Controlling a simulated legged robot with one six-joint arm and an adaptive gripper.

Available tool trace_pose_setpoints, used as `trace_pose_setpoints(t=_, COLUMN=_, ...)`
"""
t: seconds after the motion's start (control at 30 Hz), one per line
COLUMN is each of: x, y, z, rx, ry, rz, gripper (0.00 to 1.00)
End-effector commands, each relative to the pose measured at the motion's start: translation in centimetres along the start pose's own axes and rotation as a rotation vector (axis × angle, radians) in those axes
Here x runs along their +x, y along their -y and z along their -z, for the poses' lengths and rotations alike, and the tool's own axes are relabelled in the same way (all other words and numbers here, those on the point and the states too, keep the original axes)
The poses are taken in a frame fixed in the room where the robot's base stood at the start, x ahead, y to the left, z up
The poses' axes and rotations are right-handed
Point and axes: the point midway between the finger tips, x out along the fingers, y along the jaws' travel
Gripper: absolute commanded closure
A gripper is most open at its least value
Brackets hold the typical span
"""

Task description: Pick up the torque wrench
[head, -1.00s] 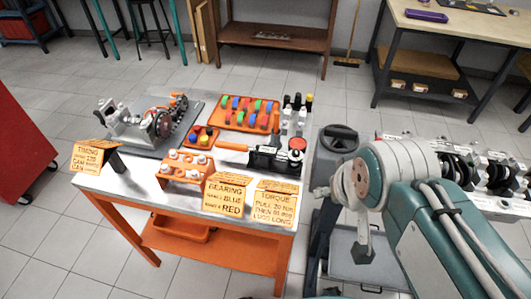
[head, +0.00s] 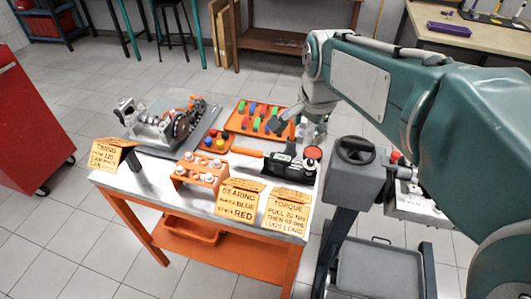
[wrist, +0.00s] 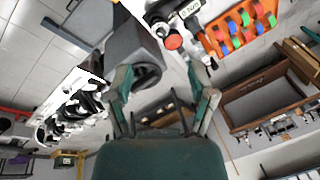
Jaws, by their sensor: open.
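The torque wrench seems to be the long tool with an orange handle (head: 246,151) lying on the near table. Its right end meets a black device (head: 290,165) beside a red round cap (head: 313,152); I cannot tell where wrench and device separate. In the wrist view the black device (wrist: 188,9) shows a small display, and the red cap (wrist: 173,41) lies beyond the fingers. My gripper (head: 277,125) hangs near the table's back right, apart from the wrench. In the wrist view its fingers (wrist: 162,78) are spread and empty.
An orange tray (head: 240,123) of coloured parts is behind the wrench. An orange rack (head: 197,178) and lettered signs (head: 240,200) stand in front. An engine assembly (head: 165,126) is at left. A grey stand (head: 355,180) is right of the table.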

Motion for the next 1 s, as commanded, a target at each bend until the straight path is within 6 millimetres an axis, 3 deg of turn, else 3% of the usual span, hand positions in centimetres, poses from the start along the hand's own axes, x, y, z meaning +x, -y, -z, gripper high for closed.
trace_pose_setpoints(t=0.03, x=1.1, y=1.6, z=0.3, rx=0.064, ry=0.014, rz=-0.019, gripper=0.29)
trace_pose_setpoints(t=0.3, x=6.9, y=8.4, z=1.1, rx=0.451, ry=0.048, rz=-0.117, gripper=0.29)
trace_pose_setpoints(t=0.6, x=14.9, y=14.3, z=0.2, rx=0.853, ry=0.031, rz=-0.234, gripper=0.29)
trace_pose_setpoints(t=0.8, x=17.4, y=15.5, z=-0.3, rx=0.975, ry=0.014, rz=-0.267, gripper=0.29)
trace_pose_setpoints(t=1.0, x=19.9, y=14.9, z=-0.6, rx=0.983, ry=0.013, rz=-0.271, gripper=0.29)
